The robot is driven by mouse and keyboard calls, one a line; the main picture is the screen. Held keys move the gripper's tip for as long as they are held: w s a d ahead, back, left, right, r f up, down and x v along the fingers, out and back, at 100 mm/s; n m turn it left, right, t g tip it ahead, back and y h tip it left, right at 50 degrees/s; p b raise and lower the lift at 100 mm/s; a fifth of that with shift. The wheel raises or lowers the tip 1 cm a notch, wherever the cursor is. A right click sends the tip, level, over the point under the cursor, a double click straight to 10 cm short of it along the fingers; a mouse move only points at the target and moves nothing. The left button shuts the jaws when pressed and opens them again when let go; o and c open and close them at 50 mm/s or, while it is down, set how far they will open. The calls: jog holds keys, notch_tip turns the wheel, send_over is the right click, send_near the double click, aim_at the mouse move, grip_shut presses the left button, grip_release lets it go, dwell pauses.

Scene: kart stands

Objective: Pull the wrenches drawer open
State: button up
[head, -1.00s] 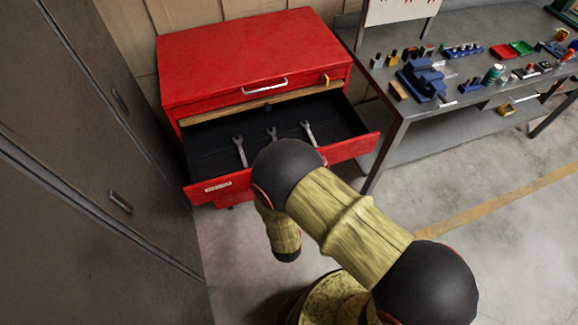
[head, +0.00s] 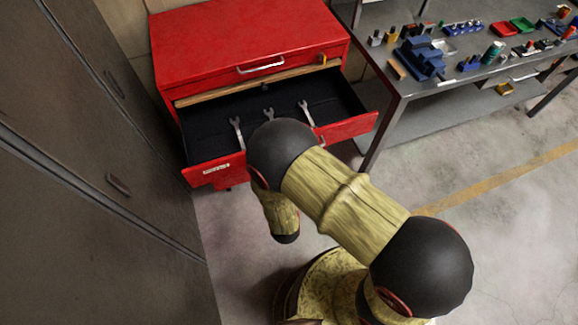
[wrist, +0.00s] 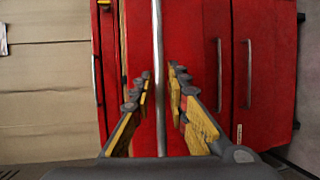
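In the head view my arm hides most of the drawer front and my gripper. In the wrist view my gripper (wrist: 159,77) has its fingers apart, one on each side of a long metal handle bar (wrist: 158,30). Small gaps show between the bar and the fingertips.
The red chest (head: 240,45) has a handle above the open drawer and further shut drawers below. A grey locker (head: 70,190) stands close on the left. A metal workbench (head: 425,85) with small tools stands at the right. Floor is clear at lower right.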

jog(key=v, duration=1.1)
jog(key=shift+s, duration=0.3)
jog(key=s+a+f+m+g+y, duration=0.25)
jog(key=s+f+m+g, duration=0.4)
jog(key=f, duration=0.65)
jog(key=s+a+r+m+g+y, duration=0.15)
jog(key=s+a+r+g, duration=0.25)
jog(key=s+a+g, duration=0.4)
jog(key=d+r+m+g, duration=0.1)
jog(key=d+r+m, duration=0.15)
jog(key=r, duration=0.65)
jog(key=d+r+m+g, duration=0.1)
jog(key=d+r, duration=0.2)
jog(key=r, duration=0.7)
jog(key=w+d+r+m+t+h, duration=0.1)
jog(key=w+d+r+m+t, duration=0.1)
jog(key=d+r, duration=0.8)
jog(key=w+d+r+m+t+h, duration=0.1)
jog(key=w+d+r+m+t, duration=0.2)
jog(key=d+r, duration=0.8)
jog(key=shift+d+r+m+t+b, duration=0.2)
jog(key=shift+r+m+t+b, duration=0.2)
jog(key=shift+r+t, duration=0.4)
